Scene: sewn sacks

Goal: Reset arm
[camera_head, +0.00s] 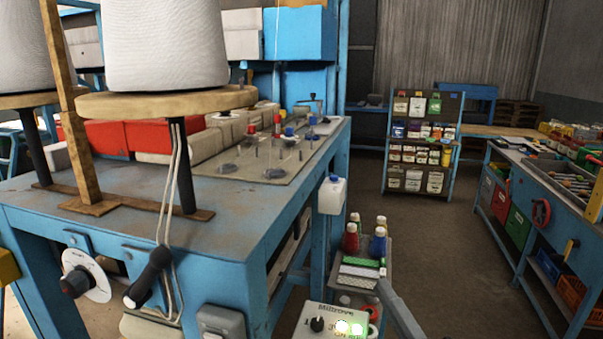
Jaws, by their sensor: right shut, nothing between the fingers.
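The rest of my right arm is out of view. My left gripper is not in view.
A blue workbench (110,215) with large white thread cones (165,45) fills the left. A blue bench (520,200) stands right. Open floor (440,250) lies between.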

